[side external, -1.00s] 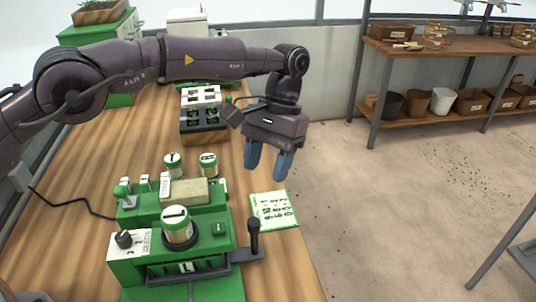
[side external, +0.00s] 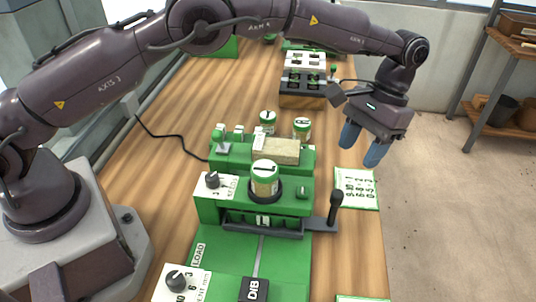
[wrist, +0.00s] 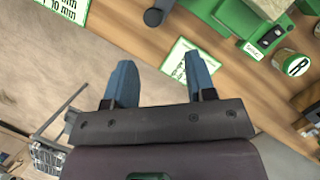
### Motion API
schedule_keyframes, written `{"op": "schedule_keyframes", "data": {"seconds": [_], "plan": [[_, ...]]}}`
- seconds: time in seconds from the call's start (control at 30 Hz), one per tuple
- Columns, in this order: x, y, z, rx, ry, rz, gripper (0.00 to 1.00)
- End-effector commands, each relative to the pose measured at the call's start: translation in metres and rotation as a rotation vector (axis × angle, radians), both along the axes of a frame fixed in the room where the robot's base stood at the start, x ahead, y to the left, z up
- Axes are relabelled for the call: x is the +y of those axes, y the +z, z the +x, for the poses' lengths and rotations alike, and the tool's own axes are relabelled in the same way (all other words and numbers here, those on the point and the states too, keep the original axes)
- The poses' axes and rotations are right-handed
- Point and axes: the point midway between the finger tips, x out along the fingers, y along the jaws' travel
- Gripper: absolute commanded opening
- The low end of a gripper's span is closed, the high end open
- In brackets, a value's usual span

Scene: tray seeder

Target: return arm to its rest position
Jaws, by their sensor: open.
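My gripper (side external: 360,152) has two blue fingers and is open and empty. In the side view it hangs in the air at the right edge of the wooden table, above and beyond the white number card.
A green seeder (side external: 215,207) with a dark lever (side external: 335,208) stands on the table (side external: 165,175). Labelled jars (side external: 264,182) sit on it and behind it. A white card (side external: 356,190) lies at the right edge. A black tray (side external: 303,82) stands farther back. A shelf (side external: 490,90) is at the right.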

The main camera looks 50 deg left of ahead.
Motion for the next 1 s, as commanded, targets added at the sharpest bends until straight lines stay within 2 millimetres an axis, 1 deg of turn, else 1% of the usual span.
{"op": "schedule_keyframes", "data": {"seconds": [0.17, 0.27, 0.37, 0.4, 0.47, 0.57, 0.6, 0.67, 0.8, 0.9, 1.0], "plan": [[0.032, 0.035, -0.017, -0.092, -0.026, -0.024, 0.5], [0.055, 0.06, -0.034, -0.158, -0.035, -0.037, 0.5], [0.078, 0.086, -0.056, -0.23, -0.041, -0.048, 0.5], [0.088, 0.095, -0.066, -0.258, -0.042, -0.05, 0.5], [0.102, 0.108, -0.083, -0.3, -0.043, -0.054, 0.5], [0.124, 0.125, -0.113, -0.373, -0.042, -0.056, 0.5], [0.132, 0.131, -0.126, -0.401, -0.041, -0.056, 0.5], [0.144, 0.138, -0.145, -0.445, -0.037, -0.055, 0.5], [0.169, 0.148, -0.192, -0.547, -0.023, -0.047, 0.5], [0.183, 0.15, -0.224, -0.618, -0.005, -0.038, 0.5], [0.193, 0.151, -0.251, -0.683, 0.02, -0.029, 0.5]]}}
